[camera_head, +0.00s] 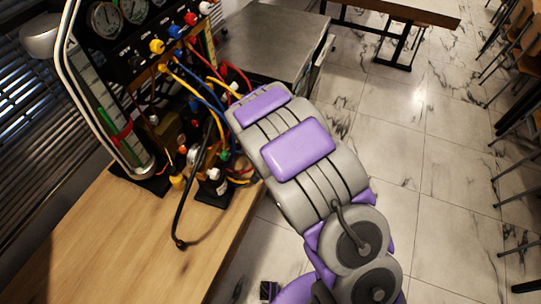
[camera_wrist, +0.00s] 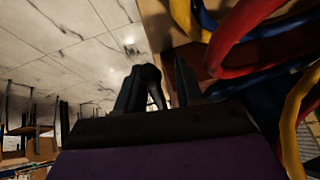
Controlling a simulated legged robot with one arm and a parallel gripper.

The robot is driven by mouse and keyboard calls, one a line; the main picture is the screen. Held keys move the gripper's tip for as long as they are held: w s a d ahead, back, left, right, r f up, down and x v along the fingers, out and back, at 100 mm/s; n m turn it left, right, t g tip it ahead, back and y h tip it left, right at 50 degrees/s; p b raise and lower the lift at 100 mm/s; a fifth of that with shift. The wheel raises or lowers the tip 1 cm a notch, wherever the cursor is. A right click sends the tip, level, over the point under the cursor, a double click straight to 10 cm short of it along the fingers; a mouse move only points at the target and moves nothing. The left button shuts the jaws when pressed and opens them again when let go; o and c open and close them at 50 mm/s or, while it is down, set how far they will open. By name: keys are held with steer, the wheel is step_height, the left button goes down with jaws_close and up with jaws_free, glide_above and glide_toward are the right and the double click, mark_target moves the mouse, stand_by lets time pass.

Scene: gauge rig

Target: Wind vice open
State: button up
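I cannot pick out the vice with certainty in either view. The gauge rig (camera_head: 120,50) stands on the wooden table at the left, with hoses and fittings in front of it. In the head view my purple and grey arm reaches to the rig's right side and hides my gripper. In the wrist view my gripper (camera_wrist: 158,88) has its two dark fingers apart. A dark rounded shape (camera_wrist: 150,80) shows between or beyond them, nearer the left finger. It is too dark to tell what it is or whether it is touched.
Red, blue and yellow hoses (camera_wrist: 245,35) pass close to the right of my fingers. A black cable (camera_head: 181,205) loops over the wooden table (camera_head: 110,240). A metal-topped cabinet (camera_head: 270,40) stands behind. The marble floor (camera_head: 440,150) at right is open, with chairs (camera_head: 520,50) along the edge.

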steer(key=p+v, duration=0.3)
steer(key=v, duration=1.4)
steer(key=shift+a, duration=0.2)
steer(key=shift+r, duration=0.1)
